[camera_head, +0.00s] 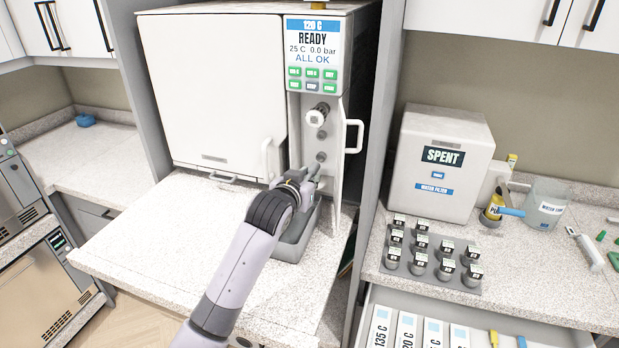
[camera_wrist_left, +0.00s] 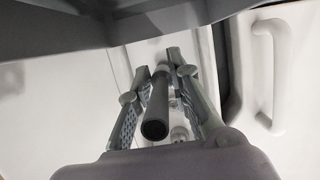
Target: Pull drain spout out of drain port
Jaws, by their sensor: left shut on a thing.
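My left gripper (camera_head: 308,178) is at the front of the autoclave, low at the narrow service panel (camera_head: 295,130). In the left wrist view my left gripper (camera_wrist_left: 163,95) has its two fingers on either side of a dark tube, the drain spout (camera_wrist_left: 156,108), and is shut on it. The spout points toward the wrist camera. Its far end and the drain port are hidden behind the fingers, so I cannot tell whether the spout is still seated. My right gripper is in neither view.
The panel's small door stands open with a white handle (camera_head: 353,136). A white-capped knob (camera_head: 316,117) sticks out above my gripper. A grey tray (camera_head: 291,245) lies below it. The autoclave door (camera_head: 215,90) is closed. The counter (camera_head: 140,240) to the left is clear.

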